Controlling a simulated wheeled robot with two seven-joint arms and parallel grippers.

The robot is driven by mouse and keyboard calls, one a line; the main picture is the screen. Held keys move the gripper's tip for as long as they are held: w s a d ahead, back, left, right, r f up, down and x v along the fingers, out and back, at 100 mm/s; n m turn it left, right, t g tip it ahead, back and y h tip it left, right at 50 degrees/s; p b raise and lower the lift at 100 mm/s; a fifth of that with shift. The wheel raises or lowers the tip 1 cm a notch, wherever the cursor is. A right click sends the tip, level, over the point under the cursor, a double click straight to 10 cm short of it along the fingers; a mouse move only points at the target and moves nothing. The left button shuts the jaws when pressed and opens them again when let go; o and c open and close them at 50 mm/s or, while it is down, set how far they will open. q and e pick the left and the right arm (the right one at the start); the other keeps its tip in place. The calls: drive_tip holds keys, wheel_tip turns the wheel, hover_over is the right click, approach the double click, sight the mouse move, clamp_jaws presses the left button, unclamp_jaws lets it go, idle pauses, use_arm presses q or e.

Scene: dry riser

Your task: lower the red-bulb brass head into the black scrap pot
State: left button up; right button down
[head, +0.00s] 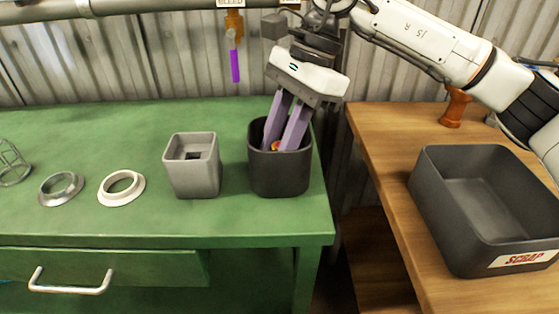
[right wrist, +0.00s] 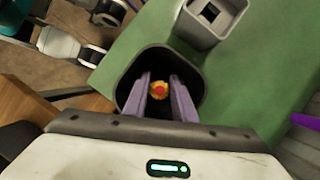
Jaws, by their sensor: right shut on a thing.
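The black scrap pot (head: 280,178) stands on the green bench near its right edge. It also shows in the right wrist view (right wrist: 130,78). My right gripper (head: 278,146) reaches down into the pot's mouth, its purple fingers partly below the rim. It is shut on the brass head (head: 275,146), which shows between the fingertips inside the pot. In the right wrist view the head's red bulb (right wrist: 160,90) shows with yellow brass around it. The pot's floor and the head's underside are hidden, so I cannot tell whether they touch. My left gripper is not in view.
A grey square pot (head: 178,180) stands just left of the black pot. A white ring (head: 107,189), a metal ring (head: 47,193) and a wire cage (head: 12,165) lie further left. A scrap bin (head: 440,215) sits on the wooden bench.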

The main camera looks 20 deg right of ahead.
use_arm(q)
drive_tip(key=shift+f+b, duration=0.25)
drive_tip(key=shift+b, duration=0.25)
use_arm(e)
drive_tip(key=shift+f, duration=0.8)
drive_tip(key=c, duration=1.4)
unclamp_jaws()
drive_tip(key=shift+d+r, duration=0.1)
drive_tip(key=shift+r, duration=0.4)
use_arm(q)
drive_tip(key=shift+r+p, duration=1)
drive_tip(key=shift+p, duration=0.1)
use_arm(e)
drive_tip(key=shift+v, duration=4.7)
